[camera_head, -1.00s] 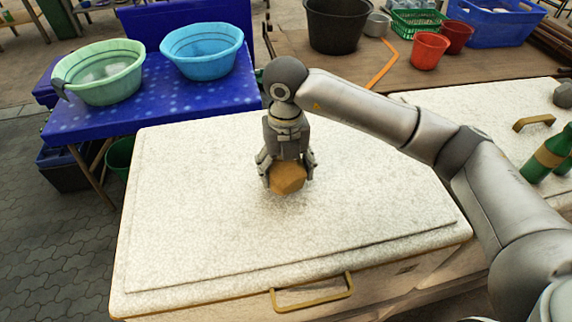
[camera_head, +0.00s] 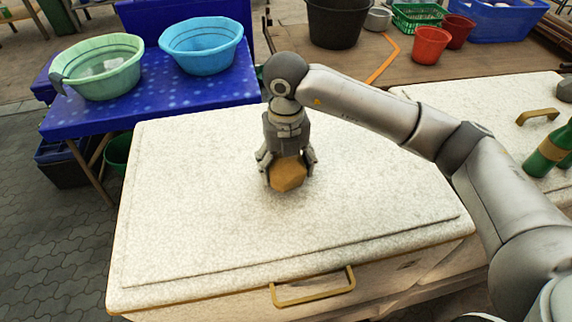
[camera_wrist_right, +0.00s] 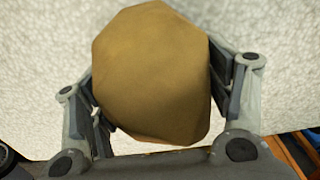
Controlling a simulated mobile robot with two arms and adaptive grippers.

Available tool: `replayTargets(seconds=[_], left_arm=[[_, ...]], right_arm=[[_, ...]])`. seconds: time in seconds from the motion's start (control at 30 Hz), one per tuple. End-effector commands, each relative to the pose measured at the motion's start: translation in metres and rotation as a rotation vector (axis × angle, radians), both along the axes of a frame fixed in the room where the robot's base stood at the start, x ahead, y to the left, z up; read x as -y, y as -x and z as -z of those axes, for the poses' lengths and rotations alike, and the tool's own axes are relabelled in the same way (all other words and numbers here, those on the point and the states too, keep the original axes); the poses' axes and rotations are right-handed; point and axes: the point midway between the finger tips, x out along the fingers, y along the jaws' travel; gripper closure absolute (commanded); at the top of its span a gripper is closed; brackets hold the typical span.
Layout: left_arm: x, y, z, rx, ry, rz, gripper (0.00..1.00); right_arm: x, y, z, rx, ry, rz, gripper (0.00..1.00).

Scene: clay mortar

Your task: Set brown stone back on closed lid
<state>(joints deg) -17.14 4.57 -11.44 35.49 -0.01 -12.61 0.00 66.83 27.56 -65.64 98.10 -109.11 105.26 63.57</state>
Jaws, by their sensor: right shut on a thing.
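The brown stone (camera_head: 287,174) is a faceted lump between the fingers of my right gripper (camera_head: 286,165), over the middle of the closed white lid (camera_head: 200,215). The right gripper points down and is shut on the stone. In the right wrist view the stone (camera_wrist_right: 152,75) fills the space between the two fingers (camera_wrist_right: 160,100), with the speckled lid (camera_wrist_right: 50,40) behind it. The stone is at or very near the lid's surface; I cannot tell if it touches. The lid's brass handle (camera_head: 313,289) is at the front edge. My left gripper is not in view.
A blue table (camera_head: 150,112) with a green basin (camera_head: 98,70) and a blue basin (camera_head: 202,48) stands at the back left. A second white lid (camera_head: 470,110) with a green bottle (camera_head: 550,150) and a grey stone (camera_head: 565,90) is at the right. The lid around the gripper is clear.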

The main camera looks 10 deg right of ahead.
Motion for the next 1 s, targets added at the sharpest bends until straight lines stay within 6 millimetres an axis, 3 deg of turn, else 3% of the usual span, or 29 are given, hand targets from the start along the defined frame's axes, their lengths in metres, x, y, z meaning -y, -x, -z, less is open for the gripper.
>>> replayTargets(seconds=[1.0], left_arm=[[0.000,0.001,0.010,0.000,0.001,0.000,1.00]], right_arm=[[0.000,-0.001,0.009,0.004,-0.002,0.001,0.90]])
